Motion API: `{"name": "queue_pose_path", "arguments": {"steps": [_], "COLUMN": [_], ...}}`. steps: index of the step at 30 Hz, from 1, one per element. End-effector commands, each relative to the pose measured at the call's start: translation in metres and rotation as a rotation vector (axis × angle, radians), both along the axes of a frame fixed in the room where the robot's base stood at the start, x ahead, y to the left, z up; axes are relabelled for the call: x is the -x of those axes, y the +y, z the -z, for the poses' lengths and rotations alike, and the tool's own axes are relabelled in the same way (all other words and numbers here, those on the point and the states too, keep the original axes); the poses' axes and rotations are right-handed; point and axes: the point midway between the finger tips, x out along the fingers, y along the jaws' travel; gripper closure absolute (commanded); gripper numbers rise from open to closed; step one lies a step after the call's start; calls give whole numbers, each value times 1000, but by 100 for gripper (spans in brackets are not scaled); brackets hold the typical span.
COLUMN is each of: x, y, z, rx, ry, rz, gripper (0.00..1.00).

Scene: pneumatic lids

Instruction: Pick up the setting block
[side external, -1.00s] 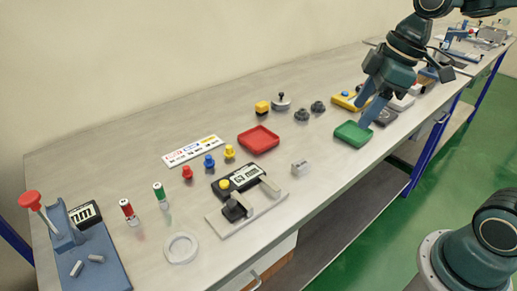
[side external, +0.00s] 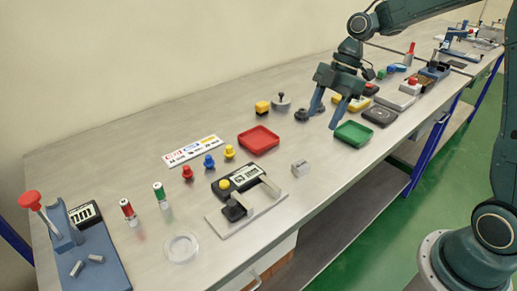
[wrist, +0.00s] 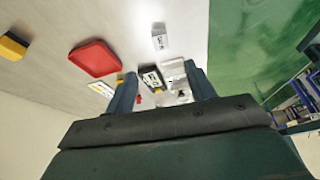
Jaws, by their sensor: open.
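The setting block appears to be the small light-grey block (side external: 300,168) on the bench, right of the grey fixture plate. In the wrist view the block (wrist: 159,38) shows dark lettering and lies beyond the fingertips, near the top. My gripper (side external: 325,119) is open and empty, above the bench between the red tray and the green tray, up and to the right of the block. In the wrist view the two fingers (wrist: 161,72) stand apart with nothing held between them.
A red tray (side external: 259,140) lies left of the block, a green tray (side external: 353,134) to its upper right. The fixture plate (side external: 222,224) with black parts is close on the left. The bench right of the block is clear.

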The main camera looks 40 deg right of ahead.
Motion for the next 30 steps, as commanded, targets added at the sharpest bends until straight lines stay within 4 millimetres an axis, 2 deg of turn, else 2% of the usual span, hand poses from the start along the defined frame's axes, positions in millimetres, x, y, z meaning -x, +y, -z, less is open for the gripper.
{"name": "queue_pose_path", "arguments": {"steps": [8,22,30], "x": [0,-2,-2], "y": [3,27,33], "z": [7,65,80], "rx": [-2,-1,1], "ry": [4,5,3], "rz": [-1,0,2], "gripper": [45,45,45]}}
